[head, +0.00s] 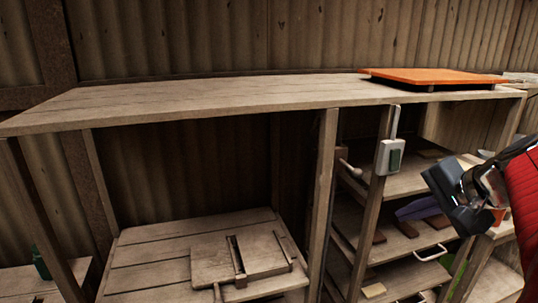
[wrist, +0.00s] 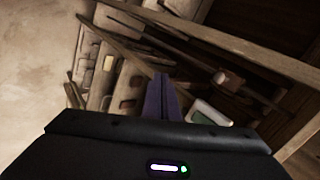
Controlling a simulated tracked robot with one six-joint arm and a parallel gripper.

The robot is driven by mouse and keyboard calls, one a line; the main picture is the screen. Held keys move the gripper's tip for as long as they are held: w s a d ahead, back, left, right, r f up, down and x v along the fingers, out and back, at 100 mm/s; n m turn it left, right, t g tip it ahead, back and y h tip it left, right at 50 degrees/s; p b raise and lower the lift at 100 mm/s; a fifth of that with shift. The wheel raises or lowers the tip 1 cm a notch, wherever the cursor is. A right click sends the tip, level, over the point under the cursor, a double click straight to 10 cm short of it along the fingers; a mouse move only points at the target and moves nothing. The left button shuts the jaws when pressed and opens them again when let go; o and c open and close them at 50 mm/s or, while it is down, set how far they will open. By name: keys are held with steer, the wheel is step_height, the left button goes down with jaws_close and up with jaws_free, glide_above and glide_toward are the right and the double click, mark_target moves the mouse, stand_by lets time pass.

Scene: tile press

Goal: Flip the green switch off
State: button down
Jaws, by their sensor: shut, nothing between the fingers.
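The green switch (head: 389,157) is a green rocker in a pale box on a wooden post of the shelving, right of centre in the head view. In the wrist view the pale box with its green part (wrist: 208,112) shows just right of the fingers, partly hidden by my gripper's body. My gripper (head: 402,212) is at the right in the head view, its purple fingers pointing left, below and to the right of the switch. In the wrist view the fingers (wrist: 162,80) are together and empty. They look apart from the switch. I cannot tell which way the rocker is tipped.
A wooden bench top (head: 200,100) runs above the switch, with an orange board (head: 430,76) on it. A round-ended lever (head: 345,164) sits left of the switch post. Shelves with several small pieces are behind my gripper. A wooden press-like frame (head: 245,262) stands lower left.

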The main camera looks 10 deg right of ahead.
steer(key=s+a+f+n+g+h, duration=0.1)
steer(key=a+f+n+g, duration=0.1)
steer(key=a+f+n, duration=0.45)
steer(key=a+f+n+g+h, duration=0.1)
steer(key=a+f+n, duration=0.25)
steer(key=a, duration=0.55)
steer(key=s+a+f+n+y, duration=0.1)
steer(key=s+a+f+n, duration=0.2)
steer(key=s+a, duration=0.4)
steer(key=a+n, duration=0.1)
steer(key=a, duration=0.1)
steer(key=shift+s+a+f, duration=0.15)
steer(key=shift+s+a, duration=0.15)
steer(key=shift+a, duration=0.1)
